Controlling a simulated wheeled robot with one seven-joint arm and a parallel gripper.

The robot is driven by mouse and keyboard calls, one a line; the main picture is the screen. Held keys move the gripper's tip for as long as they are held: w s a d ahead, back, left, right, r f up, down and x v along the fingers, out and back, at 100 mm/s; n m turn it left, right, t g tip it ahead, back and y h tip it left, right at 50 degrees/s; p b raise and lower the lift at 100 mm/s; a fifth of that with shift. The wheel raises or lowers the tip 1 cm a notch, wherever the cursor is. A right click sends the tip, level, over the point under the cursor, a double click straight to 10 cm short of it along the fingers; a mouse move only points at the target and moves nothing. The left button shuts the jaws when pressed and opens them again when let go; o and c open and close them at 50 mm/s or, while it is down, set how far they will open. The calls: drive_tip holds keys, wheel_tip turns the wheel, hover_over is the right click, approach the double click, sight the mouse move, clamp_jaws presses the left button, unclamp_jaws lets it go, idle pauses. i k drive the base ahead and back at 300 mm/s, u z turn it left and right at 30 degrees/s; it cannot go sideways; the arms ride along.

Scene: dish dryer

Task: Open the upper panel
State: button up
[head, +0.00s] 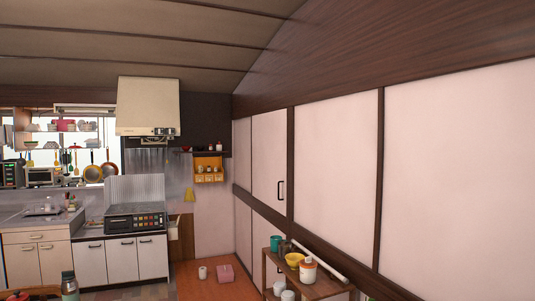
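A dark, boxy appliance (135,219) with a row of small controls on its front sits on the counter at the left. An upright ribbed metal sheet (134,188) stands at its back. White lower cabinet doors (123,260) are closed beneath it. I cannot tell for sure which part is the upper panel. A tall white wall panel with a black handle (281,190) is closed on the right wall. My gripper is not in view.
A range hood (148,106) hangs above the counter. A wooden shelf (318,287) with jars and a yellow bowl (294,260) stands at the lower middle right.

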sight(269, 130)
drive_tip(key=u, duration=0.8)
drive_tip(key=i, duration=5.7)
drive_tip(key=z, duration=0.05)
